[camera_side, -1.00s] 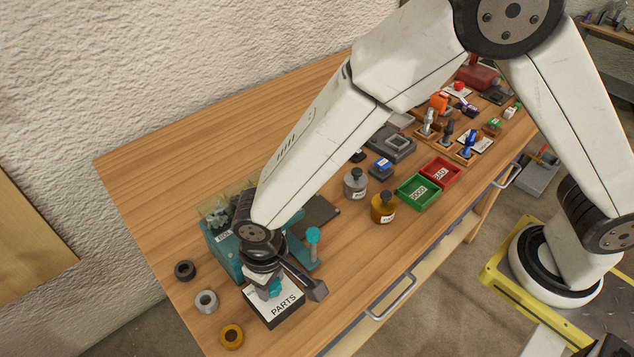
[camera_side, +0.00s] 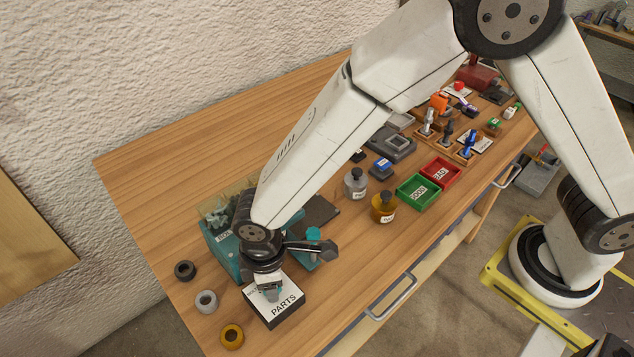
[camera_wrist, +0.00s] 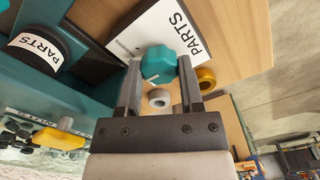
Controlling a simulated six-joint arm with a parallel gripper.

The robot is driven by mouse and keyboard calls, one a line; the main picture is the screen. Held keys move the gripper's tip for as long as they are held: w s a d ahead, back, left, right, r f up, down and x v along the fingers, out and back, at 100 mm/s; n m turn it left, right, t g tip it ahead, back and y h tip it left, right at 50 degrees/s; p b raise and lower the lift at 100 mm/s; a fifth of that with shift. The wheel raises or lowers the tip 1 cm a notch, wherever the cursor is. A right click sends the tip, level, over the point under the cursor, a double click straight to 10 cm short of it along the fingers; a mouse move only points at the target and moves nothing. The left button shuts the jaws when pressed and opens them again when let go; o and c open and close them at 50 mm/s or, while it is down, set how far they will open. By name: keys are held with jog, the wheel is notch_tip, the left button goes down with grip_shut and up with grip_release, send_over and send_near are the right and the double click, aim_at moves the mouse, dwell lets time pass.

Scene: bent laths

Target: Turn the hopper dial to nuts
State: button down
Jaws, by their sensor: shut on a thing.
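The teal hopper (camera_side: 222,250) stands at the near left end of the bench, with clear bins on top, partly hidden by my arm. In the wrist view a faceted teal dial knob (camera_wrist: 160,62) sits between the fingers of my gripper (camera_wrist: 160,88), which is shut on it. A small pale mark shows on the knob. In the side view my gripper (camera_side: 269,293) points down beside the hopper, over the white PARTS label (camera_side: 284,306), and mostly hides the knob. I cannot read any dial setting.
Black (camera_side: 185,270), grey (camera_side: 206,301) and yellow (camera_side: 232,337) rings lie left of the PARTS label. A grey jar (camera_side: 356,184), an amber jar (camera_side: 384,208), a green tray (camera_side: 418,192) and a red tray (camera_side: 441,171) stand further right. The back left bench top is bare.

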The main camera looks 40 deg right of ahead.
jog(key=shift+n, duration=0.3)
jog(key=shift+c, duration=1.2)
grip_release()
jog(key=shift+r, duration=0.15)
jog(key=shift+r, duration=3.8)
jog(key=shift+d, duration=0.1)
jog(key=w+d+r+m+t, duration=0.15)
jog(key=d+m, duration=0.45)
jog(key=d, duration=0.9)
jog(key=s+d+m, duration=0.2)
jog(key=d+m, duration=0.1)
jog(key=d, duration=0.4)
jog(key=s+d+m+t, duration=0.1)
jog(key=s+d+m, duration=0.2)
jog(key=d, duration=0.5)
jog(key=shift+r+m, duration=0.3)
